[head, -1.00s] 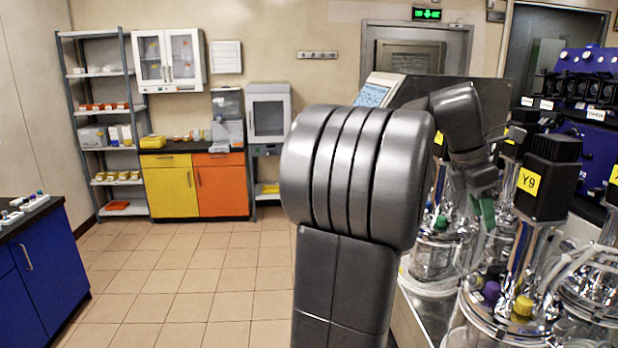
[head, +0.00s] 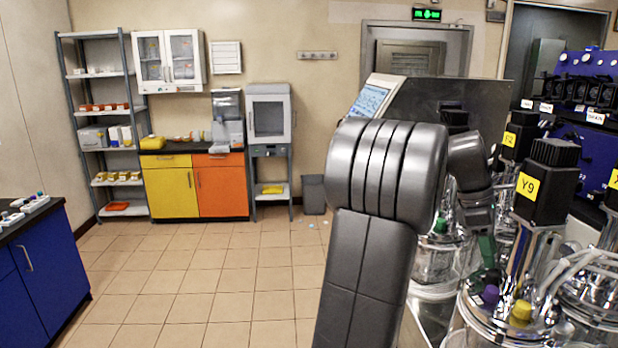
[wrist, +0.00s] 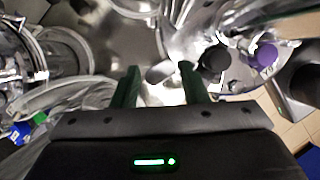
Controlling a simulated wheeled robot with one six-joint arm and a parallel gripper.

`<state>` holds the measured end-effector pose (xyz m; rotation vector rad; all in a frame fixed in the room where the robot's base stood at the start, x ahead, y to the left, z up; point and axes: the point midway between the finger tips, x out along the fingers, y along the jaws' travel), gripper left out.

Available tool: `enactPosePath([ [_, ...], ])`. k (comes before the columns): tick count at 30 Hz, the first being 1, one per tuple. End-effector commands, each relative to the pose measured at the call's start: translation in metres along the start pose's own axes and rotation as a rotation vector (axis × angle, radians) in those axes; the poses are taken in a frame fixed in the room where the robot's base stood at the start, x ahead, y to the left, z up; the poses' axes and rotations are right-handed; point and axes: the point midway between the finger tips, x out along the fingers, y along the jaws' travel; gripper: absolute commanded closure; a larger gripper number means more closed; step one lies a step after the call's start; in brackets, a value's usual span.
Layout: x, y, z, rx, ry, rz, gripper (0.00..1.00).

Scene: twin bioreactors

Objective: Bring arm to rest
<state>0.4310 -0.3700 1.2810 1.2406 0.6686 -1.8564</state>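My gripper (wrist: 158,84) shows in the wrist view with its two green fingers apart and nothing visible held between them. It is above the steel and glass of the bioreactors. In the head view my gripper (head: 487,250) is partly hidden by my own arm, with one green finger showing beside the Y9 vessel. The black motor with the yellow Y9 label (head: 547,185) stands to its right. The vessel lid below carries a purple cap (head: 490,294) and a yellow cap (head: 521,309). The purple cap also shows in the wrist view (wrist: 263,55).
Several glass vessels, tubes and motors crowd the right side. A screen (head: 371,100) stands behind my arm. The tiled floor (head: 205,285) on the left is clear. A blue cabinet (head: 50,275) is at the left edge, and a grey bin (head: 313,194) stands by the back wall.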

Motion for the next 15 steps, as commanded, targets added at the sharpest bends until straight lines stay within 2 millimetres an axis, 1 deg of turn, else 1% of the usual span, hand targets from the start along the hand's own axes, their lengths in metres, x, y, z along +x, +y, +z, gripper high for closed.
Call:
enactPosePath([
  [15,0.0006,0.0045,0.0015,0.449,0.000,-0.186,0.60],
])
